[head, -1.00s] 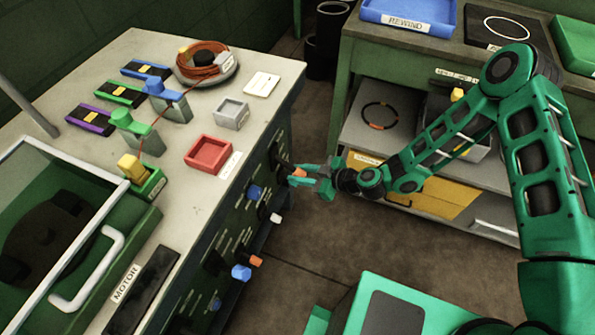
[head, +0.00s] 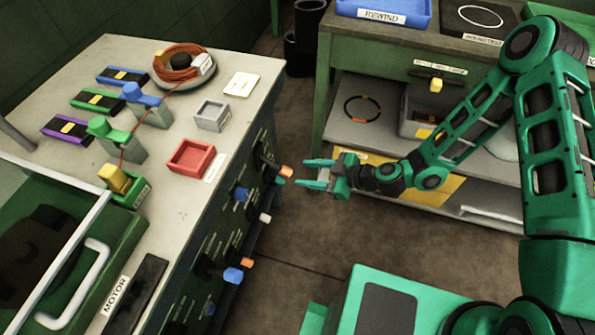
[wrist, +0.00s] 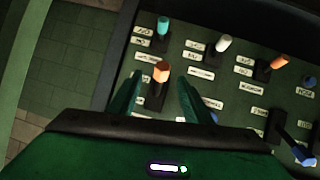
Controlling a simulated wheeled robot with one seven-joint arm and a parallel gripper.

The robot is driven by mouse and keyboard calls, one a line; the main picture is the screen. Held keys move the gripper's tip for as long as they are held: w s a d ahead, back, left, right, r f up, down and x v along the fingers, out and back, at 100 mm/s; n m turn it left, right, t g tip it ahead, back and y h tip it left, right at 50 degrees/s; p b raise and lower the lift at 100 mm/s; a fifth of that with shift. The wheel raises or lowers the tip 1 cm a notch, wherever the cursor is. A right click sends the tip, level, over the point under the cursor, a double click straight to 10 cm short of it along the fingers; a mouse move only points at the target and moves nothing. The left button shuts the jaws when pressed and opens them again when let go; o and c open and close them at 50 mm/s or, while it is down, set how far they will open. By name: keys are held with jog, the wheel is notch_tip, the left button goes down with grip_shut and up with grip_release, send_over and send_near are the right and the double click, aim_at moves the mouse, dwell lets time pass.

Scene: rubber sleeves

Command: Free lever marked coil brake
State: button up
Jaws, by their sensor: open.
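The panel (head: 222,240) on the bench's side carries several levers with coloured grips. An orange-tipped lever (head: 286,171) stands near its far end; in the wrist view an orange-tipped lever (wrist: 161,72) appears between my fingers. A teal-tipped lever (wrist: 164,27) and a white-tipped lever (wrist: 222,44) stand beyond. The small panel labels are not readable, so I cannot tell which lever is marked coil brake.
Other levers, one orange (wrist: 279,62) and one blue (wrist: 305,155), stand close by on the panel. The bench top holds a red tray (head: 191,158), a grey tray (head: 212,115) and a cable coil (head: 184,62). A shelf unit (head: 345,55) stands behind my arm; floor between is clear.

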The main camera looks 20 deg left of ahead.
jog(key=shift+v, duration=1)
